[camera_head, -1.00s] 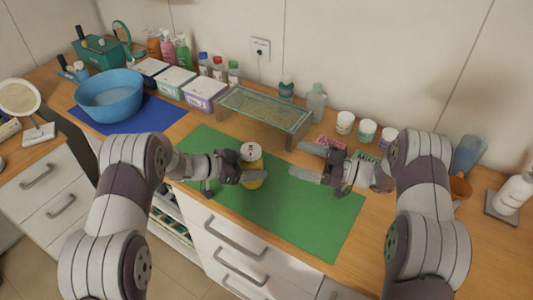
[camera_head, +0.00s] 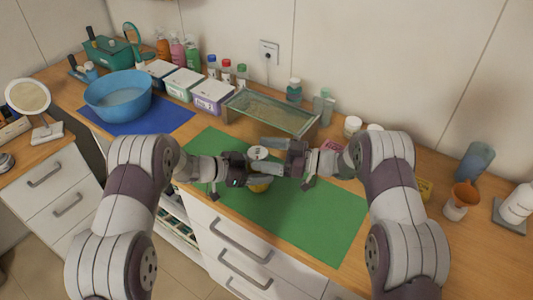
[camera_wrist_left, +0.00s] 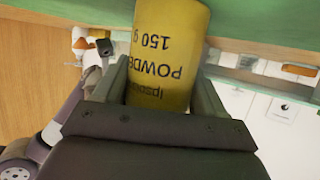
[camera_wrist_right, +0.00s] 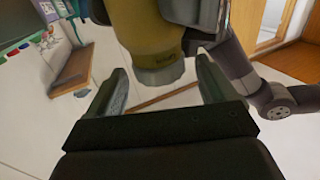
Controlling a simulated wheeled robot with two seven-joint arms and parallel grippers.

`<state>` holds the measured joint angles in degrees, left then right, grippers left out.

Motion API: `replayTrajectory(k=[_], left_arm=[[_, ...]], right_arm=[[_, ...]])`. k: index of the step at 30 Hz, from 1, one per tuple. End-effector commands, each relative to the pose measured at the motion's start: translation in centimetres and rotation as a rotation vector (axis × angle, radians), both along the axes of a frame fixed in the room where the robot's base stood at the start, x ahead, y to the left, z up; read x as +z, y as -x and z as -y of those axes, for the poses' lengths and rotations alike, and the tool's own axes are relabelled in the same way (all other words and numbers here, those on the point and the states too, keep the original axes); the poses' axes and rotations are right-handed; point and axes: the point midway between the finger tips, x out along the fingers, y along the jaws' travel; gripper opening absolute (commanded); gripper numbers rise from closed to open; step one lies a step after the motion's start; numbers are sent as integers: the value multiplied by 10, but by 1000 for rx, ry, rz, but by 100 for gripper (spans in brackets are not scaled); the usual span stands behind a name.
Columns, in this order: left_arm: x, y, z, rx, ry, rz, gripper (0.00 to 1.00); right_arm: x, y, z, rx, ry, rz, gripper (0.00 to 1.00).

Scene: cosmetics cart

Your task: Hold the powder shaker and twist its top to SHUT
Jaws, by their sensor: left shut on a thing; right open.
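The powder shaker has a yellow body (camera_head: 259,187) and a pale round top (camera_head: 258,153). It stands over the green mat (camera_head: 310,222); whether it touches the mat is hidden. My left gripper (camera_wrist_left: 160,78) is shut on the yellow body, whose printed label (camera_wrist_left: 166,45) shows upside down in the left wrist view. My right gripper (camera_head: 270,157) is open at the shaker's top, coming from the right. In the right wrist view the top (camera_wrist_right: 160,72) sits between the spread fingers, with visible gaps on both sides.
A glass-topped box (camera_head: 268,112) stands just behind the mat. A blue bowl (camera_head: 118,97) rests on a blue mat at the left. The mat's front right is clear.

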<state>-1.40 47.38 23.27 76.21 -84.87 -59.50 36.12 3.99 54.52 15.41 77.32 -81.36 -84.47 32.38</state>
Motion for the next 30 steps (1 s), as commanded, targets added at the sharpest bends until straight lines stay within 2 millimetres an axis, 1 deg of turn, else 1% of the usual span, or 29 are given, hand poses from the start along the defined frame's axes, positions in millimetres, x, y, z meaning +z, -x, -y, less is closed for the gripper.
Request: replayTrajectory(k=[1,2,3,5,6,11,15,18,27,28,29,30], left_arm=[[0,0,0,0,0,0,39],[0,0,0,0,0,0,39],[0,0,0,0,0,0,39],[0,0,0,0,0,0,39],[0,0,0,0,0,0,39],[0,0,0,0,0,0,39],[0,0,0,-1,0,0,39],[0,0,0,-1,0,0,39],[0,0,0,0,-1,0,39],[0,0,0,0,-1,0,39],[0,0,0,0,-1,0,39],[0,0,0,0,-1,0,39]], right_arm=[[0,0,0,0,0,0,81],[0,0,0,0,0,0,71],[0,0,0,0,0,0,58],[0,0,0,0,0,0,38],[0,0,0,0,0,0,27],[1,1,-1,-34,-2,-1,27],[1,5,-3,-175,-3,-2,27],[1,6,-2,-241,-1,-2,27],[0,6,-2,-257,1,1,27],[0,6,-2,-257,1,1,67],[0,6,-2,-257,1,1,77],[0,6,-2,-257,1,1,84]])
